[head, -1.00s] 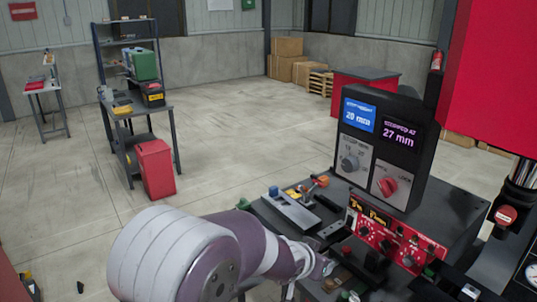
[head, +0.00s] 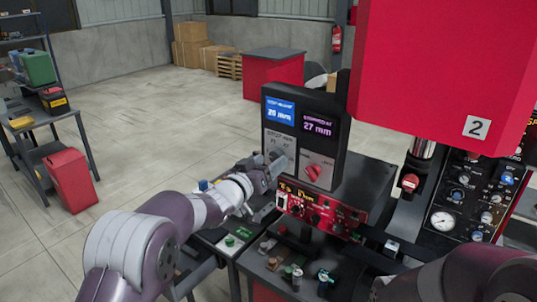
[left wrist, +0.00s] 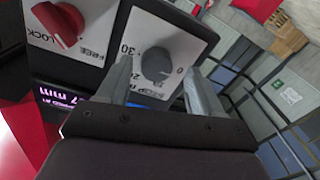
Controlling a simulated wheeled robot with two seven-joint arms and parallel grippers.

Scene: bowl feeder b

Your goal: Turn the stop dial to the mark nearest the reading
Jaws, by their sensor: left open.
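The stop dial (left wrist: 157,64) is a round dark grey knob on a white plate, seen tilted in the left wrist view. A 30 and a 0 show beside it; its exact setting is hard to read. My left gripper (left wrist: 158,72) is open, with one finger on each side of the dial; I cannot tell whether they touch it. The purple display (head: 317,125) reads 27 mm. The blue display (head: 280,111) seems to read 20 mm. My right gripper is not in view.
A red lock knob (head: 313,172), also in the left wrist view (left wrist: 60,24), sits on the plate beside the dial. A red control panel (head: 318,208) lies below. A large red machine housing (head: 440,70) overhangs on the right. Small parts lie on the bench in front.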

